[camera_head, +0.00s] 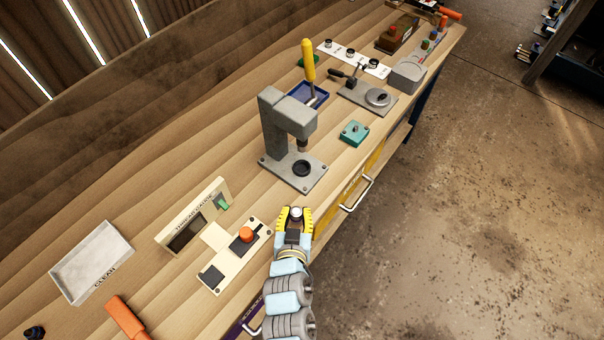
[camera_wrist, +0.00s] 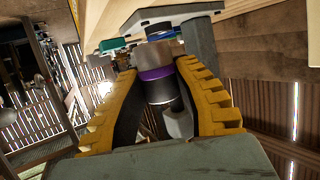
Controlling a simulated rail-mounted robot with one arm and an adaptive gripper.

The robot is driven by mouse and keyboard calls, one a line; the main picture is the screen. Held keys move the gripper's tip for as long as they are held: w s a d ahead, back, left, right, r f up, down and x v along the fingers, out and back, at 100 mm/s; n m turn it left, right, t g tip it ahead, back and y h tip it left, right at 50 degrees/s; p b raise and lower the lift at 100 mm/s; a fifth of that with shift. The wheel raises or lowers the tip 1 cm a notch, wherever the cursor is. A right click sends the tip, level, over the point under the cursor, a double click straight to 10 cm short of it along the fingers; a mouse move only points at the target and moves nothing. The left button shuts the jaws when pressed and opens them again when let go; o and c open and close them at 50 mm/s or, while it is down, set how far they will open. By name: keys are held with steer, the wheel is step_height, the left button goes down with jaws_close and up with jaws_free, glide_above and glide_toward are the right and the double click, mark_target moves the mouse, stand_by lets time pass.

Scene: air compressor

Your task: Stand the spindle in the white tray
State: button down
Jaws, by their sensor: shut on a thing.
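My gripper (camera_head: 295,217) is over the bench's front edge, to the right of the cream panel. Its yellow fingers (camera_wrist: 160,95) are closed around a dark cylindrical piece with a purple band, which I take to be the spindle (camera_wrist: 157,88). Only its pale round top (camera_head: 296,212) shows between the fingers in the head view. The white tray (camera_head: 60,280), marked CLEAN, lies at the left of the bench, well apart from my gripper. It looks empty.
Between my gripper and the tray stand a thread gauge block (camera_head: 184,222) and a cream panel with an orange button (camera_head: 245,234). An orange handle (camera_head: 124,318) lies near the tray. A grey press (camera_head: 272,130) stands behind my gripper. Bare wood surrounds the tray's back.

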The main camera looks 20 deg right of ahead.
steer(key=shift+d, duration=0.1)
stand_by(0.3)
steer(key=p, duration=0.2)
glide_above(302, 169)
steer(key=shift+s+a, duration=0.25)
steer(key=shift+s, duration=0.2)
steer(key=f, duration=0.3)
steer(key=shift+w+d+f, duration=0.15)
steer(key=shift+w+d, duration=0.05)
steer(key=shift+w, duration=0.25)
steer(key=shift+f, duration=0.2)
steer(key=c, duration=0.9)
jaws_free()
steer(key=shift+r+p, duration=0.1)
steer(key=shift+p, duration=0.3)
steer(key=b+v, duration=0.2)
steer(key=v, duration=1.5)
steer(key=shift+a+r, duration=0.15)
steer(key=shift+a, duration=0.05)
